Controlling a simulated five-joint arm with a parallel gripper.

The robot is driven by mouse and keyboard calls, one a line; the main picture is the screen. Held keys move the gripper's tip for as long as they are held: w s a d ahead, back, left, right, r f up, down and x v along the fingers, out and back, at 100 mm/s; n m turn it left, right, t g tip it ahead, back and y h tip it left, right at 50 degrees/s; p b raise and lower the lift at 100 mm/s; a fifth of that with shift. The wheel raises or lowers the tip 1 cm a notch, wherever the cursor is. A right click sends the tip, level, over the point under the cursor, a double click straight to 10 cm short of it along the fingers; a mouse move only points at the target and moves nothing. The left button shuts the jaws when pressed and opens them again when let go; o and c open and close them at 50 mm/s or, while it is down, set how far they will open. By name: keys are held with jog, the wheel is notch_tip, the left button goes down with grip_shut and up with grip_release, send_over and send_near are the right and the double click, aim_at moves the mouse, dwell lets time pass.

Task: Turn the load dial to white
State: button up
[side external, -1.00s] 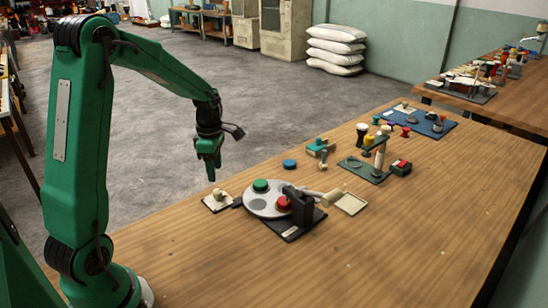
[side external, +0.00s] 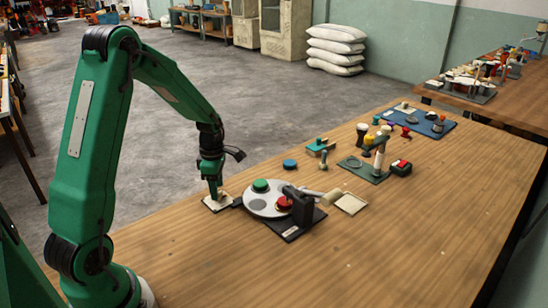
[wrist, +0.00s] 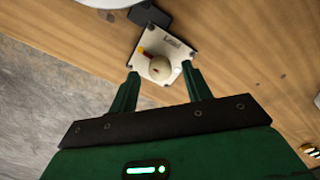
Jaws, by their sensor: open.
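The load dial is a cream round knob (wrist: 159,68) on a pale square plate (wrist: 183,53) with a small printed label. Small red and yellow marks show beside the knob, on its left in the wrist view; I see no white mark. My gripper (wrist: 160,73) is open, with one finger on either side of the knob in that view. In the side view my gripper (side external: 214,194) points down over the plate (side external: 219,206) and hides most of the knob. I cannot tell whether the fingers touch it.
A grey turntable (side external: 260,212) with green (side external: 260,186) and red (side external: 285,203) round pieces stands just right of the plate. The near right tabletop is clear.

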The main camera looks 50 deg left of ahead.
jog(key=shift+f, duration=0.65)
jog(key=shift+c, duration=0.4)
jog(key=c, duration=0.9)
